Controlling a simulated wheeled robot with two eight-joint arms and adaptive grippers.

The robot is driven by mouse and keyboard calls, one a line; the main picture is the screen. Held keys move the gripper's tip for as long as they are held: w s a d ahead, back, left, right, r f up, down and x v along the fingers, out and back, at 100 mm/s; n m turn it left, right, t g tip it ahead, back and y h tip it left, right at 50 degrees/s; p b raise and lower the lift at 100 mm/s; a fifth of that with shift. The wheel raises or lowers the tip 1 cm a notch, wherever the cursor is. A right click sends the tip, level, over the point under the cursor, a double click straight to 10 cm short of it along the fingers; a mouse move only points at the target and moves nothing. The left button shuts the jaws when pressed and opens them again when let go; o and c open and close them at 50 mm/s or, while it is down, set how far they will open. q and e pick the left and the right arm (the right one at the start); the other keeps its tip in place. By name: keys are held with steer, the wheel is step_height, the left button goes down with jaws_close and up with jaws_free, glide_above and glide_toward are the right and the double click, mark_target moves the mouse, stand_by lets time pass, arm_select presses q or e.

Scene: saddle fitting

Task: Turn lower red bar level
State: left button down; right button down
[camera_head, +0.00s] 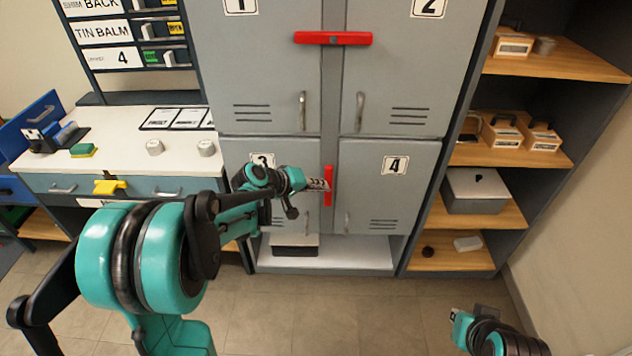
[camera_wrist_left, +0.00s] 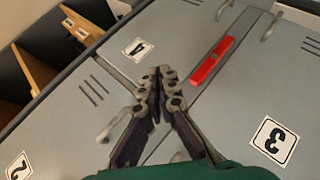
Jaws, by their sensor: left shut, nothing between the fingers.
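The lower red bar (camera_head: 328,186) stands upright on the seam between locker doors 3 and 4. It also shows in the left wrist view (camera_wrist_left: 212,62), where it runs diagonally along the seam. My left gripper (camera_head: 322,184) is shut and empty, with its tips close to the bar in the head view. In the left wrist view the closed fingertips (camera_wrist_left: 165,74) lie beside the bar, on the door 4 side, with a gap in the picture. Contact does not show. My right gripper (camera_head: 456,313) is small at the lower right, away from the lockers; its fingers are unclear.
An upper red bar (camera_head: 333,38) lies level across doors 1 and 2. Door handles (camera_head: 302,110) stick out near the seam. Open wooden shelves (camera_head: 550,60) with boxes stand at right, a white-topped counter (camera_head: 120,140) at left. The floor (camera_head: 350,310) in front is clear.

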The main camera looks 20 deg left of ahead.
arm_select(q)
steer(key=w+a+f+n+t+h, duration=0.1)
steer(key=w+a+f+n+t, duration=0.2)
steer(key=a+f, duration=0.5)
steer(key=w+a+f+n+t+h, duration=0.1)
steer(key=w+a+f+n+t, duration=0.1)
steer(key=w+a+f, duration=0.3)
step_height(320, 180, down, 4)
steer(key=a+t, duration=0.1)
steer(key=a, duration=0.1)
steer(key=shift+w+a+r+n+h+b, duration=0.25)
steer(key=shift+a+n+h+b, duration=0.1)
steer(key=shift+n+h, duration=0.05)
steer(key=shift+w+d, duration=0.1)
steer(key=s+d+b+x, duration=0.1)
steer(key=b+x, duration=0.3)
steer(key=x, duration=0.8)
steer(key=shift+d, duration=0.75)
steer(key=shift+w+r, duration=0.15)
steer(key=shift+r, duration=0.1)
